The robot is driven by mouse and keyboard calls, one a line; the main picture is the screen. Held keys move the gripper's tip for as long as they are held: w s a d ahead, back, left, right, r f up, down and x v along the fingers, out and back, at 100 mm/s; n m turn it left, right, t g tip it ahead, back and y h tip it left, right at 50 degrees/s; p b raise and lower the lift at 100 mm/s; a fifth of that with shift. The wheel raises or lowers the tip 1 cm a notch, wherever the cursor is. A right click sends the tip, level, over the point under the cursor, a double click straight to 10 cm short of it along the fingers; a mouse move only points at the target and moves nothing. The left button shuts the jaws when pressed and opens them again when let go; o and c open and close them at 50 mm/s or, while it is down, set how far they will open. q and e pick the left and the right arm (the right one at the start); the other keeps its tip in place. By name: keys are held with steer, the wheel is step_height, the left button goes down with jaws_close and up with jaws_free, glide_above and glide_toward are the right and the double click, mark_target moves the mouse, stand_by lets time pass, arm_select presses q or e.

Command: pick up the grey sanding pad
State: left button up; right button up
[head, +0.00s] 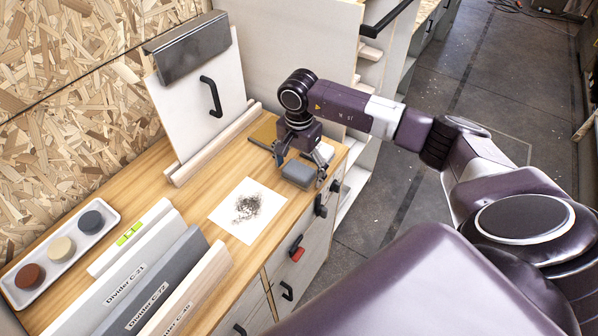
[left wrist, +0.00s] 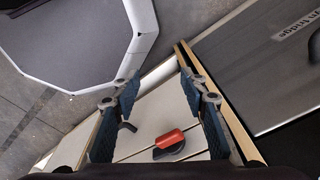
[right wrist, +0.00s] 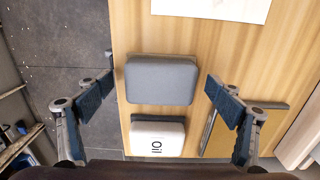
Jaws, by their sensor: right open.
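The grey sanding pad (head: 298,173) lies on the wooden worktop near its front right edge. In the right wrist view the pad (right wrist: 162,80) lies between my open right fingers (right wrist: 160,86), with a gap on each side. In the head view my right gripper (head: 302,162) is just above and behind the pad, pointing down. My left gripper (left wrist: 160,92) shows only in the left wrist view; it is open and empty, with cabinet fronts and a red-handled part (left wrist: 170,138) beyond it.
A white block marked "Oil" (right wrist: 157,137) lies close beside the pad. A speckled paper sheet (head: 247,208) lies to the pad's left. A white panel with a black handle (head: 211,97) stands behind. Dividers (head: 150,290) and a tray of round pucks (head: 24,296) are at the left.

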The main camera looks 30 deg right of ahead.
steer(key=c, duration=1.4)
arm_select(q)
steer(key=shift+s+f, duration=0.1)
steer(key=shift+s, duration=0.95)
arm_select(e)
steer(key=shift+w+r, duration=0.1)
steer(key=shift+r, duration=0.5)
step_height(320, 180, up, 10)
steer(key=b, duration=0.4)
step_height(320, 180, up, 8)
glide_above(298, 169)
arm_select(q)
steer(key=shift+w+f, duration=0.15)
steer(key=shift+f, duration=0.9)
steer(key=shift+w+f, duration=0.1)
steer(key=shift+f, duration=0.95)
arm_select(e)
steer(key=shift+d+r, duration=0.1)
steer(key=shift+r, duration=0.35)
